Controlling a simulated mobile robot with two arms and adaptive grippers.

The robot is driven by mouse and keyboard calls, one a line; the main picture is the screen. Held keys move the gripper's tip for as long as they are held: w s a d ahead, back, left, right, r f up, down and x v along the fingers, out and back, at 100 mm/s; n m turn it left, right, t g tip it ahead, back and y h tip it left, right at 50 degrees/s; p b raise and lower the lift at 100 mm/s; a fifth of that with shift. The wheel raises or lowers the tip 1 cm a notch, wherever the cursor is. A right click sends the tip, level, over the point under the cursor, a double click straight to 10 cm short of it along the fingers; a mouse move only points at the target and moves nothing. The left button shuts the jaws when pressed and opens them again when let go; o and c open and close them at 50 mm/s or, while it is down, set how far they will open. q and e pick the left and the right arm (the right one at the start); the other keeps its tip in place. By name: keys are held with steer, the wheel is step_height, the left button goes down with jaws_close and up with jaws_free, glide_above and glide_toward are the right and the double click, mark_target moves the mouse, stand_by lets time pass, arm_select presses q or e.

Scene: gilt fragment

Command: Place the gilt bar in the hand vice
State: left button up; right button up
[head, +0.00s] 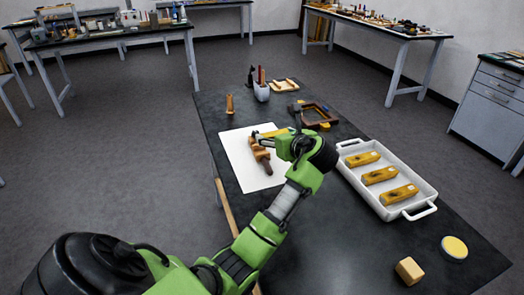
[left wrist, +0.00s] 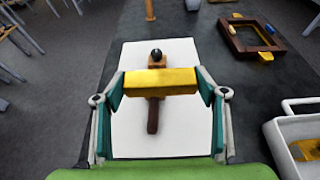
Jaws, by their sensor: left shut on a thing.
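The gilt bar (left wrist: 160,82) is yellow and held crosswise between the fingertips of my left gripper (left wrist: 160,88). In the head view the bar (head: 271,133) shows partly behind my left gripper (head: 284,142). The hand vice (head: 260,155) is brown and wooden, lying on a white sheet (head: 239,159). In the left wrist view the bar crosses in front of the vice, hiding its middle; its dark handle (left wrist: 152,118) and black knob (left wrist: 156,53) show at either side. I cannot tell whether bar and vice touch. My right gripper is not in view.
A white tray (head: 414,188) with three gilt bars stands right of the sheet. A dark wooden frame (head: 325,113), a pen cup (head: 262,92) and a small brown post (head: 229,104) stand farther back. A wooden block (head: 409,270) and a round yellow-topped dish (head: 454,248) lie front right.

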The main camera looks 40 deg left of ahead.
mark_target(259, 147)
arm_select(q)
steer(key=a+f, duration=0.2)
steer(key=w+a+f, duration=0.1)
steer(key=a+f, duration=0.1)
steer(key=a, duration=0.1)
steer(key=w+a+f, duration=0.1)
steer(key=a+f, duration=0.1)
steer(key=shift+a+f, duration=0.2)
steer(key=shift+f, duration=0.15)
steer(key=shift+a+f, duration=0.15)
steer(key=shift+f, duration=0.8)
steer(key=shift+a+f, duration=0.1)
steer(key=shift+f, duration=0.8)
steer(key=shift+f, duration=0.15)
steer(key=o, duration=1)
steer(key=shift+d+r, duration=0.1)
steer(key=shift+r, duration=0.1)
steer(key=v, duration=1.2)
steer(key=shift+f, duration=0.1)
